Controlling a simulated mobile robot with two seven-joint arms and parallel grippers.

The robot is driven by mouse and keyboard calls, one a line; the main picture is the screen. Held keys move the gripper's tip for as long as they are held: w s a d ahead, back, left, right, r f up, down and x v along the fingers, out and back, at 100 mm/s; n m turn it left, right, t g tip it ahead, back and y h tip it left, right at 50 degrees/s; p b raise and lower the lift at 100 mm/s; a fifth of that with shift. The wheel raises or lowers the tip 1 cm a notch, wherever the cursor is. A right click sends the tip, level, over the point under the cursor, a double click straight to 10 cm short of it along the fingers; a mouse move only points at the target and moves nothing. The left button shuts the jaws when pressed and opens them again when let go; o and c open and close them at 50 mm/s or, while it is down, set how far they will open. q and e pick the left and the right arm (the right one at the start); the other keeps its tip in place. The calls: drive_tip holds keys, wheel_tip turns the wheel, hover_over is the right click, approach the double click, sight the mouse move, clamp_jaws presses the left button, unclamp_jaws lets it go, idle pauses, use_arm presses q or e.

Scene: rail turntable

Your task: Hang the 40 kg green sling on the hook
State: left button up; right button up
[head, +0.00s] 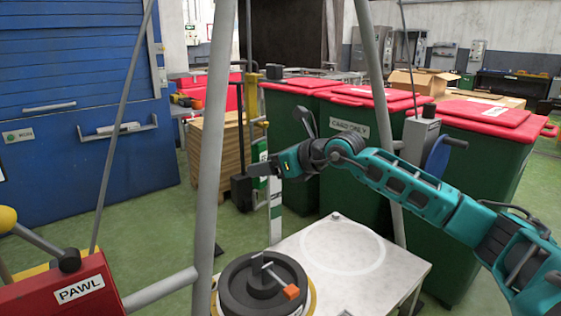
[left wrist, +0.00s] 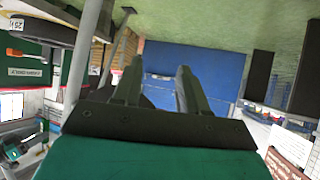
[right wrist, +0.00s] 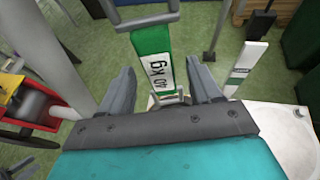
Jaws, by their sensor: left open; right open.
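A green sling with a white "40 KG" label (right wrist: 160,70) hangs upright in the right wrist view, its label upside down. A green and white part of it (head: 262,170) shows beside the gripper in the head view. My right gripper (right wrist: 163,75) is open. Its fingers stand on both sides of the sling in the picture, with gaps and no visible grip. My left gripper (left wrist: 156,72) is open and empty, facing a blue shutter; it is out of the head view. I cannot make out the hook clearly.
Grey frame legs (head: 209,160) rise in front. A red box marked PAWL (head: 70,290) is at lower left. Green bins with red lids (head: 480,150) stand behind my right arm.

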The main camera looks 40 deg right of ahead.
use_arm(q)
drive_tip(key=shift+d+f+b, duration=0.4)
drive_tip(key=shift+f+b, duration=0.25)
drive_tip(key=shift+b, duration=0.6)
use_arm(e)
drive_tip(key=v, duration=1.2)
drive_tip(key=shift+s+r, duration=0.15)
drive_tip(key=shift+s, duration=0.15)
use_arm(q)
drive_tip(key=shift+w, duration=0.1)
